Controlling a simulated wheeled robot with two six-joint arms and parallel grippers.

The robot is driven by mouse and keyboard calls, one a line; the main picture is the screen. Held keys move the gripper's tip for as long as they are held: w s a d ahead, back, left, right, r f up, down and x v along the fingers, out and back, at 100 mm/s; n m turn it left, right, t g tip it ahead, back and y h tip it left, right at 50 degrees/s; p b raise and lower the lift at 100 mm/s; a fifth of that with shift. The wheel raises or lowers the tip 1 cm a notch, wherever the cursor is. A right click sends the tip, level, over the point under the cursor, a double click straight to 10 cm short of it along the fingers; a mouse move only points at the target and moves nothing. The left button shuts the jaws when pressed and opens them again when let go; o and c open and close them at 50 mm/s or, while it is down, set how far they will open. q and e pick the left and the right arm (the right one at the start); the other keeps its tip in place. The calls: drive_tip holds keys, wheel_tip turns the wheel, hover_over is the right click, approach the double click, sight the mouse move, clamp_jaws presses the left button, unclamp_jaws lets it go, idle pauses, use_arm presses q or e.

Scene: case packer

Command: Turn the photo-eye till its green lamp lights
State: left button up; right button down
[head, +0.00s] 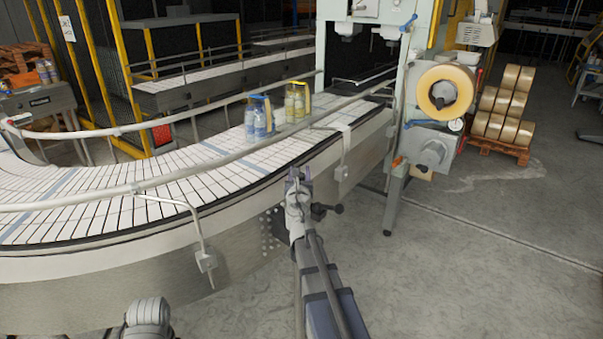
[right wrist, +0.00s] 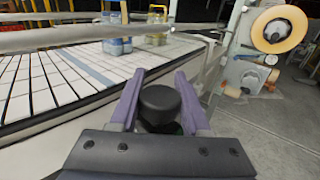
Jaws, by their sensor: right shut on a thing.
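My right gripper (head: 297,178) is at the outer side of the curved conveyor, just below its rail. In the right wrist view its two purple fingers (right wrist: 160,100) stand on either side of a round black knob-like part, which I take for the photo-eye (right wrist: 160,101), and are shut on it. A little dark green shows low behind the part; I cannot tell whether it is a lit lamp. In the head view the gripper hides the photo-eye. Only a grey rounded part of my left arm shows at the bottom left; its gripper is out of view.
The conveyor (head: 95,205) curves across the left, with a guide rail (head: 180,172) along its edge. A blue bottle pack (head: 258,120) and a yellow one (head: 297,103) stand on it. The machine with a tape roll (head: 445,92) stands right.

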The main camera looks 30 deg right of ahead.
drive_tip(key=shift+w+a+n+t+y, duration=0.1)
drive_tip(key=shift+a+n+t+y, duration=0.1)
drive_tip(key=shift+n+t+y, duration=0.85)
drive_tip(key=shift+g+y, duration=0.35)
drive_tip(key=shift+c, duration=1.8)
unclamp_jaws()
drive_tip(key=v, duration=0.8)
drive_tip(key=shift+w, duration=0.1)
